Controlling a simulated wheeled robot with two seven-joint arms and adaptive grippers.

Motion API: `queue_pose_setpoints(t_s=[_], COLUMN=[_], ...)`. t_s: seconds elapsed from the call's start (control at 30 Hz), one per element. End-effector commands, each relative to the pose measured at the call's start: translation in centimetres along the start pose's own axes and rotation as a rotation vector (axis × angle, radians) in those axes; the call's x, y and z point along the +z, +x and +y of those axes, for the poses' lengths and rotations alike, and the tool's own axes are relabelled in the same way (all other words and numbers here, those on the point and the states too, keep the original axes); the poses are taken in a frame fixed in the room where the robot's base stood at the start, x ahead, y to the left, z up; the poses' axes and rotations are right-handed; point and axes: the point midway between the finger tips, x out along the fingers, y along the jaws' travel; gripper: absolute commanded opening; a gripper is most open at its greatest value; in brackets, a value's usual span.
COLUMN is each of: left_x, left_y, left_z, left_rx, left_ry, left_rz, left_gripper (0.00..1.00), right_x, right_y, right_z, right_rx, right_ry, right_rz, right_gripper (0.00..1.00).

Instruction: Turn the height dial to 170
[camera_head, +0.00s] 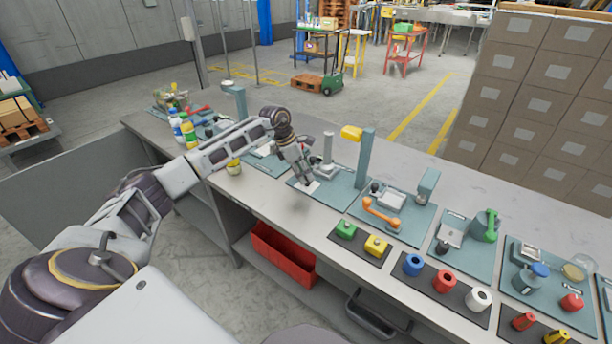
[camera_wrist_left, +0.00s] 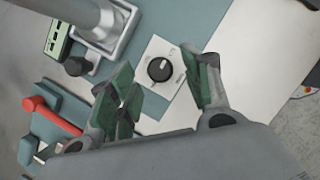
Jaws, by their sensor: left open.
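The height dial (camera_wrist_left: 159,69) is a round black knob on a white square plate (camera_wrist_left: 150,50), seen in the left wrist view. Its scale is too small to read. In the head view the white plate (camera_head: 313,187) lies at the front of a teal station, and the knob is hidden by my gripper. My left gripper (camera_head: 305,183) is open and points down over this plate. In the wrist view the open fingers of the left gripper (camera_wrist_left: 162,76) appear on either side of the knob; I cannot tell whether they touch it. My right gripper is not in view.
A grey post (camera_head: 328,152) stands on a block behind the dial. Coloured parts sit on dark mats along the front edge. A red bin (camera_head: 282,258) is below.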

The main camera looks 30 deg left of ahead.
Motion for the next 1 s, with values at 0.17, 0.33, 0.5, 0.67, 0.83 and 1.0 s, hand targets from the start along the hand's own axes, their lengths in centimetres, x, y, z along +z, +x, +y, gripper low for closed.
queue_pose_setpoints(t_s=[0.17, 0.33, 0.5, 0.67, 0.83, 1.0], left_x=[0.0, 0.0, 0.0, 0.0, 0.0, 0.0], left_y=[1.5, 2.0, 2.1, 2.0, 2.0, 2.0], left_z=[0.0, 0.0, 0.0, 0.0, 0.0, 0.0], left_rx=[-0.001, 0.0, 0.0, 0.0, 0.0, 0.0], left_ry=[-0.001, -0.001, -0.001, -0.001, -0.001, -0.001], left_rz=[-0.001, 0.0, 0.0, 0.0, 0.0, 0.0], left_gripper=[0.49, 0.49, 0.49, 0.4, 0.18, 0.04], right_x=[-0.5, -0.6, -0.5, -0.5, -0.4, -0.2], right_y=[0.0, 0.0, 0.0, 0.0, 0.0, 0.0], right_z=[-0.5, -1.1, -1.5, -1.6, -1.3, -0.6], right_rx=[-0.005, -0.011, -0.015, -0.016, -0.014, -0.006], right_ry=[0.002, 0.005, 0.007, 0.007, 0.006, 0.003], right_rz=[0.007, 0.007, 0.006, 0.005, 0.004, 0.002], right_gripper=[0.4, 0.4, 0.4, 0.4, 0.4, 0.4])
